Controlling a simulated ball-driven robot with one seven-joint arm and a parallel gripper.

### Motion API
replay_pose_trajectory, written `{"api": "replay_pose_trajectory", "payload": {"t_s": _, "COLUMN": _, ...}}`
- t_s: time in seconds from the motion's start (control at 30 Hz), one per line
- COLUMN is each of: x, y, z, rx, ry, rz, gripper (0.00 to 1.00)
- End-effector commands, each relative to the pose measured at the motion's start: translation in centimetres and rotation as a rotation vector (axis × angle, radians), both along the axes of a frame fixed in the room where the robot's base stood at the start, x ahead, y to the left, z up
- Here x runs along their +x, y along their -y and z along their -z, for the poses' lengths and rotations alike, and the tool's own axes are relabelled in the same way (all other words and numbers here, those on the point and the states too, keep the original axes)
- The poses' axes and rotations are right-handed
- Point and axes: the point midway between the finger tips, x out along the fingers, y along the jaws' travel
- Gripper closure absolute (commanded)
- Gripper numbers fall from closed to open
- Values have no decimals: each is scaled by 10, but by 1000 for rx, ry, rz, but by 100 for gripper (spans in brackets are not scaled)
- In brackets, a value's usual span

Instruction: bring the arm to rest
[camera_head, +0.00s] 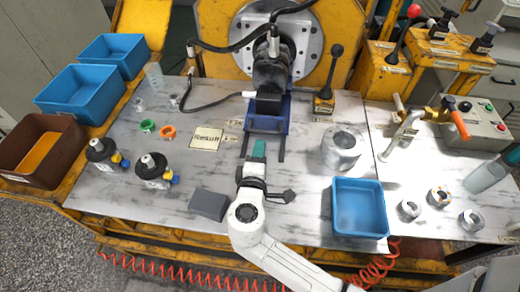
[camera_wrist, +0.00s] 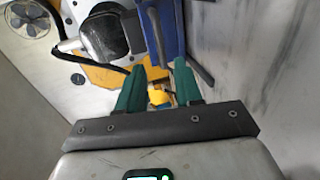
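My gripper (camera_head: 259,150) is above the middle of the table, just in front of the blue stand (camera_head: 268,122) under the black motor (camera_head: 271,74). Its two green fingers are apart in the wrist view (camera_wrist: 160,76), with nothing held between them. Part of the dark motor (camera_wrist: 104,38) and the blue stand (camera_wrist: 171,25) show beyond the fingers there. My arm reaches in from the lower right of the head view.
A grey block (camera_head: 209,204) lies left of my arm and a blue tray (camera_head: 360,232) right of it. A metal cylinder (camera_head: 341,148) stands behind the tray. Two black-and-white units (camera_head: 104,154) (camera_head: 153,171) stand at left. Blue bins (camera_head: 77,98) and a brown bin (camera_head: 15,157) line the left edge.

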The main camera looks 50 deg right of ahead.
Motion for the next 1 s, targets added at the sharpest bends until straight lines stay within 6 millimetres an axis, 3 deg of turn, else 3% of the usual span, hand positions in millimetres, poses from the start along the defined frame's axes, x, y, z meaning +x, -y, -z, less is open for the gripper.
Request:
{"api": "replay_pose_trajectory", "payload": {"t_s": 0.57, "x": -4, "y": 5, "z": 1, "rx": 38, "ry": 9, "rz": 20, "gripper": 65}}
{"api": "replay_pose_trajectory", "payload": {"t_s": 0.8, "x": -39, "y": 24, "z": 15, "rx": 397, "ry": 70, "rz": 163, "gripper": 65}}
{"api": "replay_pose_trajectory", "payload": {"t_s": 1.0, "x": -65, "y": 12, "z": 31, "rx": 769, "ry": 88, "rz": 243, "gripper": 65}}
